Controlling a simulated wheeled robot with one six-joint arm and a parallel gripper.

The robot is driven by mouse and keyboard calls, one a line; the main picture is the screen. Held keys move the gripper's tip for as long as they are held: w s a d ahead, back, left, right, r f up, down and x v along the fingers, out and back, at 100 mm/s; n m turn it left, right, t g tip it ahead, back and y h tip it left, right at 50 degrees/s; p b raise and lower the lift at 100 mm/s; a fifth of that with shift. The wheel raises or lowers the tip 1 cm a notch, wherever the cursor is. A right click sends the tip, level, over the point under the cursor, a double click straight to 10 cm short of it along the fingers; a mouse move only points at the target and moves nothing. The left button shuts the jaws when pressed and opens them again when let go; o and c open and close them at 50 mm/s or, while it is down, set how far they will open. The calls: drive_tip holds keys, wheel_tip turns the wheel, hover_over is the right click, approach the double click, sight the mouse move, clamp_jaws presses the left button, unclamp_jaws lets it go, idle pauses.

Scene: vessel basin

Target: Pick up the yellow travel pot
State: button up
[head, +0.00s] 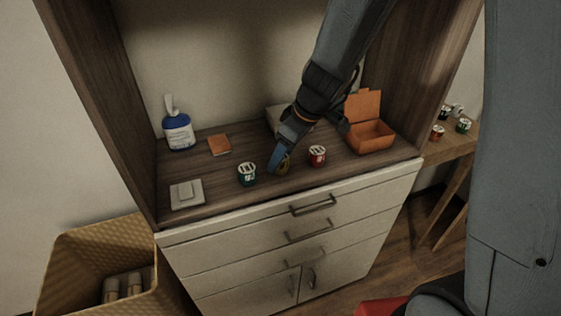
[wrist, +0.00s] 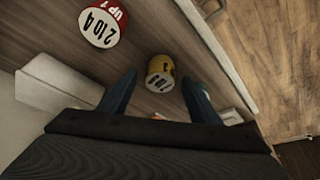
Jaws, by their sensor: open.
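The yellow travel pot (wrist: 161,71) shows in the wrist view with a pale lid bearing dark print. It sits between and just beyond the tips of my gripper's (wrist: 158,80) two blue fingers, with a gap to each. In the head view the yellow pot (head: 284,167) stands on the wooden cabinet top, partly hidden by my gripper (head: 275,165). My gripper is open, pointing down, and holds nothing.
A red pot (head: 317,155) stands right of my gripper and a green pot (head: 247,174) left. An open orange box (head: 371,141) is at right. Side walls enclose the top.

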drive_tip(key=shift+x, duration=1.15)
drive_tip(key=shift+c, duration=0.4)
drive_tip(key=c, duration=1)
drive_tip(key=shift+r, duration=0.1)
drive_tip(key=shift+c, duration=0.2)
